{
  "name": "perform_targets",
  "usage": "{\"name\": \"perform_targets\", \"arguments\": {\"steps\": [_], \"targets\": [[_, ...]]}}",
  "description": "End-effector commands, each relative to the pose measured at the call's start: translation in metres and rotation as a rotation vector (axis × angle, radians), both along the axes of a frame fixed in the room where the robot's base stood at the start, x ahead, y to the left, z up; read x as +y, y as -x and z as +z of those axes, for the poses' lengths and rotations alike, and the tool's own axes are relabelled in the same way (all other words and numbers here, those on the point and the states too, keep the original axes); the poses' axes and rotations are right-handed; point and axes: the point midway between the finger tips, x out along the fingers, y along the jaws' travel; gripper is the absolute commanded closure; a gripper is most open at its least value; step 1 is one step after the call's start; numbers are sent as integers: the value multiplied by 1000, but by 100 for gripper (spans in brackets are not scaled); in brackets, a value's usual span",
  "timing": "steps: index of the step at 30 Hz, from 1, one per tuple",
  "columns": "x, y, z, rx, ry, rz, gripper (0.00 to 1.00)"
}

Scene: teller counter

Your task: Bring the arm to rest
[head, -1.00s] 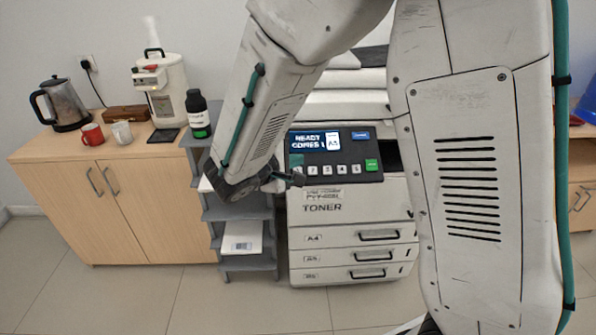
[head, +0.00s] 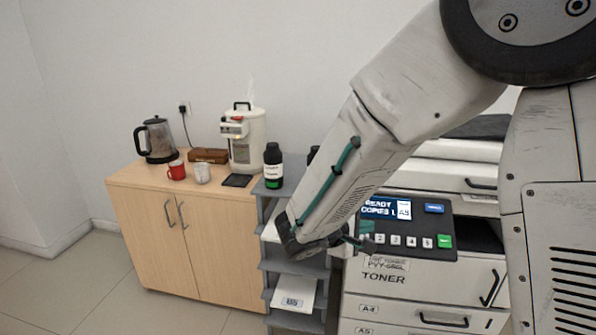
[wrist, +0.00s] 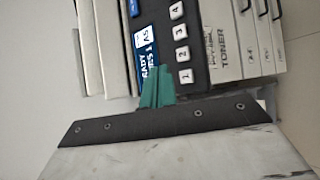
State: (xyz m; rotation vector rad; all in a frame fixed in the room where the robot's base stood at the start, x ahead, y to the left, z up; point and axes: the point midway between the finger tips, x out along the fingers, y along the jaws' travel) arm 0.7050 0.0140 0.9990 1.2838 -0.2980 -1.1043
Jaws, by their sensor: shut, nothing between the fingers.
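My gripper (head: 362,240) is at the end of my bent arm, in front of the copier's left side. Its dark green fingers are together and hold nothing. In the wrist view the closed fingers (wrist: 157,87) stand before the copier's key panel (wrist: 178,45), which appears turned on its side. I cannot tell the exact gap between the fingertips and the panel. My arm comes down from the upper right and hides part of the copier and the shelf unit.
The copier (head: 385,279) stands at the right. Left of it is a grey shelf unit (head: 268,210) with a dark bottle (head: 273,166) on top. A wooden cabinet (head: 228,243) holds a kettle (head: 158,140), two mugs and a white dispenser (head: 246,150). Floor at lower left is clear.

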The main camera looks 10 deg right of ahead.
Motion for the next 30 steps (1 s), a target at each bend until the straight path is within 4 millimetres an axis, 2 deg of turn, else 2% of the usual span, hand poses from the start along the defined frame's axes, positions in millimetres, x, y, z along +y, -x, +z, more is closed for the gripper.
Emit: {"name": "perform_targets", "arguments": {"steps": [3,5,9,15,18,24,30], "targets": [[-9,27,-13,110,-13,-72,100],[-15,46,-12,161,-44,-128,100],[-35,96,-1,257,-174,-290,100],[-50,165,21,330,-443,-492,100],[-49,198,32,341,-612,-575,100],[-38,247,57,292,-947,-679,100],[-32,275,82,157,-1193,-726,100]]}}
